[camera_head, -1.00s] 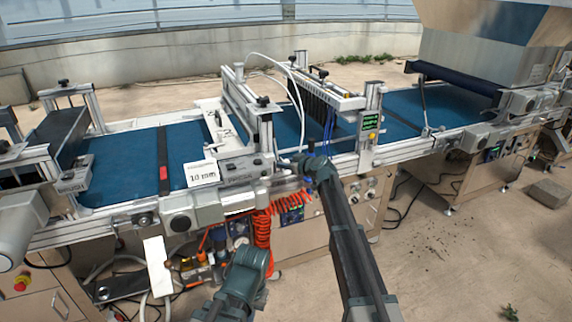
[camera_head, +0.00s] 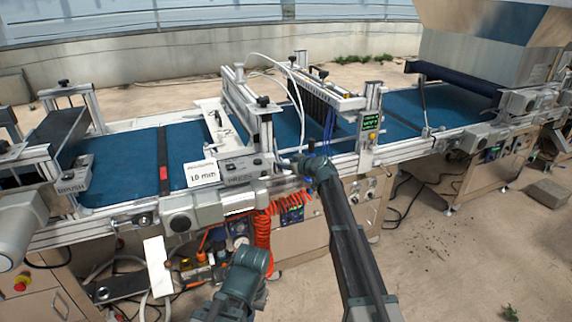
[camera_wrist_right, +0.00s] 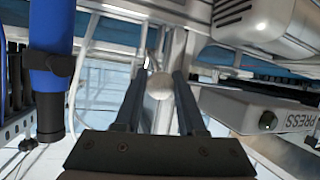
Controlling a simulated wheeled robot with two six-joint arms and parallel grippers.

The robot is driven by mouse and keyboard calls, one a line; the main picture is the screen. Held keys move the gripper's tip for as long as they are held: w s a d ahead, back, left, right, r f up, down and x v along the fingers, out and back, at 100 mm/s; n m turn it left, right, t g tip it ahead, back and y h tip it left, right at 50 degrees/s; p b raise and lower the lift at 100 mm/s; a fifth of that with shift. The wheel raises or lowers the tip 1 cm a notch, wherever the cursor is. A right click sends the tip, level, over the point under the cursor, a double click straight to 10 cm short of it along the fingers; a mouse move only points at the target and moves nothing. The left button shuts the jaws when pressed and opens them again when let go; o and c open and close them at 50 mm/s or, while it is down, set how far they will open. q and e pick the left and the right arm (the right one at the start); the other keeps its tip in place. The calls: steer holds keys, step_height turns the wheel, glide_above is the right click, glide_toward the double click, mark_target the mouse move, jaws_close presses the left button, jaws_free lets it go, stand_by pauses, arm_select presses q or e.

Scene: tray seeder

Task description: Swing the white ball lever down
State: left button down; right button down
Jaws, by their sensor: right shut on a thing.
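The white ball lever shows in the right wrist view as a pale round ball (camera_wrist_right: 160,86) between my two dark fingers. My right gripper (camera_wrist_right: 162,80) is shut on this ball. In the head view, my right gripper (camera_head: 290,161) is at the front edge of the machine, just right of the press unit (camera_head: 238,172). The ball is too small and covered to make out there. Part of my left arm shows at the bottom centre of the head view, but its gripper is not visible.
A blue conveyor belt (camera_head: 190,148) runs behind the front rail. A post with a green display (camera_head: 371,122) stands right of my right gripper. A coiled orange hose (camera_head: 263,230) hangs below. In the wrist view, a blue cylinder (camera_wrist_right: 50,75) is close on the left.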

stand_by(0.4)
steer(key=w+r+g+p, duration=0.1)
steer(key=p, duration=0.2)
steer(key=r+g+h+p, duration=0.1)
steer(key=p, duration=0.3)
steer(key=w+a+r+g+p, duration=0.1)
steer(key=g+p, duration=0.1)
steer(key=p, duration=0.1)
steer(key=shift+w+r+m+h+p, duration=0.3)
steer(key=shift+w+h, duration=0.05)
steer(key=shift+h, duration=0.05)
steer(key=shift+w+g+p, duration=0.2)
steer(key=shift+g+p, duration=0.4)
steer(key=shift+p, duration=0.05)
steer(key=shift+f, duration=0.1)
